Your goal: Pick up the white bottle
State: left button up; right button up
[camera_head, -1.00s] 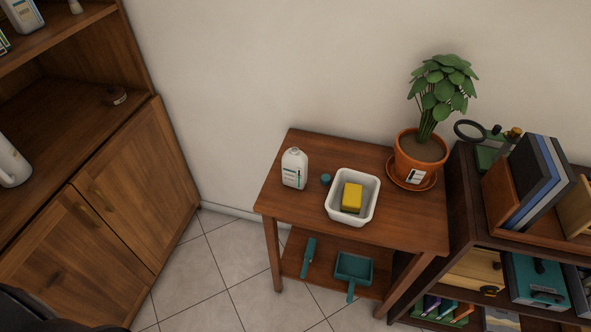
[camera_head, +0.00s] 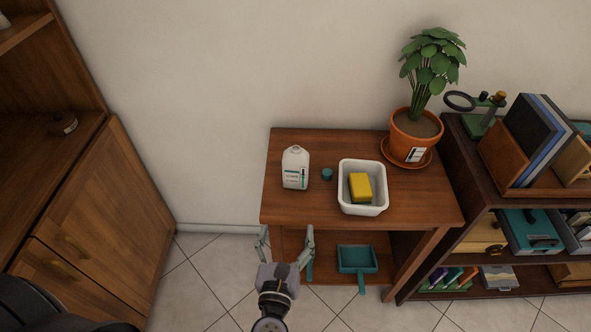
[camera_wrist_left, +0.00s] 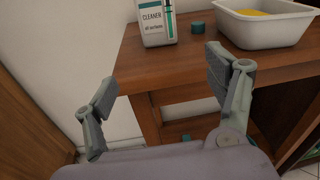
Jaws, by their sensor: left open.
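The white bottle (camera_head: 295,168) stands upright on the left part of the wooden side table (camera_head: 279,207). Its label reads "CLEANER" in the left wrist view (camera_wrist_left: 156,20), where its top is out of frame. My left gripper (camera_head: 286,236) is open and empty in front of the table's front edge, below and short of the bottle. In the left wrist view the two fingers (camera_wrist_left: 165,88) are spread wide, with the bottle beyond and between them. My right gripper is not in either view.
A teal cap (camera_head: 327,174) lies just right of the bottle. A white tub (camera_head: 363,208) holding a yellow sponge (camera_head: 360,187) stands further right. A potted plant (camera_head: 415,132) is at the back right. A teal dustpan (camera_head: 357,259) is on the lower shelf. A wooden cabinet (camera_head: 108,215) stands left.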

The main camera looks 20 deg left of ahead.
aim_at(295, 176)
pick_arm(q)
jog(key=shift+m+t, duration=0.4)
jog(key=shift+m, duration=0.1)
jog(key=w+r, duration=0.1)
jog(key=w, duration=0.3)
jog(key=w+a+r+p, duration=0.1)
jog(key=w, duration=0.6)
jog(key=shift+w+a+r+p, duration=0.35)
jog(key=shift+a+r+p, duration=0.05)
jog(key=shift+w+a, duration=0.2)
jog(key=shift+w, duration=0.75)
jog(key=shift+w+a, duration=0.25)
jog(key=shift+w, duration=0.7)
jog(key=shift+w+a, duration=0.2)
jog(key=shift+w, duration=0.75)
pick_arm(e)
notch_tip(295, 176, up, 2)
pick_arm(q)
jog(key=shift+c, duration=0.3)
jog(key=c, duration=1.4)
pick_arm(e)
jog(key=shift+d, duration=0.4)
